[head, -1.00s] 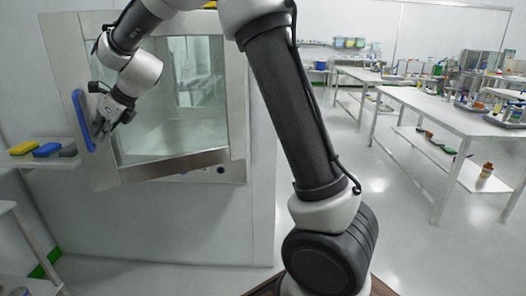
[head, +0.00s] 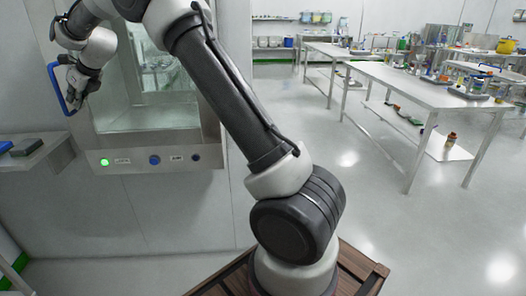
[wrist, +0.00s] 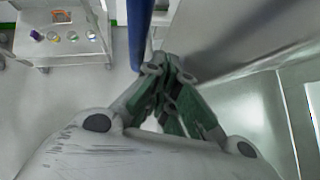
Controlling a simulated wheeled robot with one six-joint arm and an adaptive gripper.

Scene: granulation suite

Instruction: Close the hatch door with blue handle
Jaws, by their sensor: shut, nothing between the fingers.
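The hatch door (head: 98,100) is a steel frame with a glass window, at the left of the head view. It looks nearly flush with the wall unit; I cannot tell whether it is fully shut. Its blue handle (head: 57,88) is a vertical bar on the door's left side, also at the top of the wrist view (wrist: 139,30). My gripper (head: 72,100) is beside the handle, on its right in the head view. In the wrist view its green-padded fingers (wrist: 166,68) are together and empty, close to the handle. Whether they touch it is unclear.
A control panel (head: 130,161) with a lit green button is below the hatch. A shelf (head: 50,150) with dark sponges is at the left. White benches (head: 420,100) with lab items stand at the right. The floor between is clear.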

